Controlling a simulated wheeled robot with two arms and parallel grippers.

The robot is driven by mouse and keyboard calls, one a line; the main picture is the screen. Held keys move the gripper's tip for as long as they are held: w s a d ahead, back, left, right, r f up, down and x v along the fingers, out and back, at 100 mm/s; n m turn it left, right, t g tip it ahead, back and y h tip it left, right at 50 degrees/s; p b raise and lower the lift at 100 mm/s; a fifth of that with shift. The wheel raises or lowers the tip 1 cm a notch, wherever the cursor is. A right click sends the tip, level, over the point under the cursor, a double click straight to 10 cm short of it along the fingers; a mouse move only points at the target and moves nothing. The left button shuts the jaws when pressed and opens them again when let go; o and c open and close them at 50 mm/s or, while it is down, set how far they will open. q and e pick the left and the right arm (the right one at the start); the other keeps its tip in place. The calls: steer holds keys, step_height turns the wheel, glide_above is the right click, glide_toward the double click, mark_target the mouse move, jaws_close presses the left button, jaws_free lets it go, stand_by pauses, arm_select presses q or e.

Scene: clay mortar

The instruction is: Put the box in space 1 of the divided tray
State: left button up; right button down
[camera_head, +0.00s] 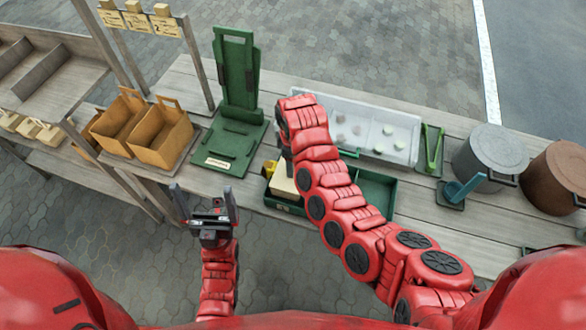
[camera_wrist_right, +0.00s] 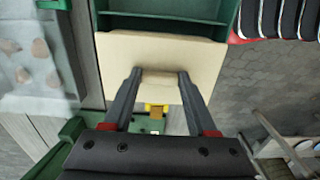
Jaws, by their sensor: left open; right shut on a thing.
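My right gripper (camera_wrist_right: 155,78) is shut on the raised tab of a cream box (camera_wrist_right: 205,55). The box also shows in the head view (camera_head: 282,182), partly hidden by my right arm, over the left part of the green divided tray (camera_head: 378,188). I cannot tell whether it rests in the tray or hangs above it. The tray's compartments show at the top of the right wrist view (camera_wrist_right: 165,22). The right fingertips are hidden in the head view. My left gripper (camera_head: 204,192) is open and empty in front of the table, left of the tray.
A green stand (camera_head: 237,80) is behind and left of the tray. A clear bin (camera_head: 370,130) lies behind it. Cardboard boxes (camera_head: 160,137) stand at left. Green tongs (camera_head: 432,148), a grey pot (camera_head: 490,155), a blue scoop (camera_head: 462,187) and a brown pot (camera_head: 558,175) stand at right.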

step_height(320, 180, down, 3)
steer(key=shift+s+r+p, duration=0.1)
steer(key=shift+p, duration=0.4)
steer(key=shift+f, duration=0.5)
steer(key=shift+f, duration=0.1)
steer(key=shift+c, duration=1)
jaws_free()
